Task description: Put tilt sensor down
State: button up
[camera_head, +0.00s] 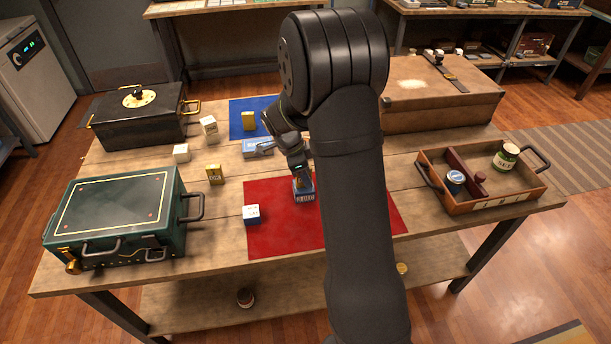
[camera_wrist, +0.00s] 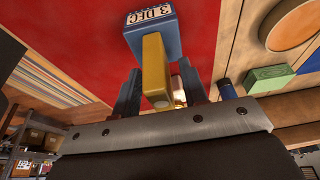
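A blue block with a white label (camera_head: 304,195), which I take to be the tilt sensor, is at the middle of the red mat (camera_head: 285,238). The wrist view shows the blue block (camera_wrist: 150,35) with "3 DEC" on its label and a yellow upright part (camera_wrist: 155,72) on it. My gripper (camera_head: 301,178) comes down over it. In the wrist view my gripper's fingers (camera_wrist: 158,88) stand on both sides of the yellow part, close against it. I cannot tell whether the block touches the mat. My arm hides the mat's middle right.
A white-and-blue cube (camera_head: 252,214) sits on the mat's left part. A green case (camera_head: 118,215) and a black case (camera_head: 140,125) stand left. A wooden tray (camera_head: 490,195) with jars is right, a brown case (camera_head: 440,100) behind. Small boxes (camera_head: 215,174) and a blue mat (camera_head: 238,118) lie behind.

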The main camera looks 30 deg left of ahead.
jog(key=v, duration=1.1)
jog(key=x, duration=1.2)
jog(key=shift+r, duration=1.9)
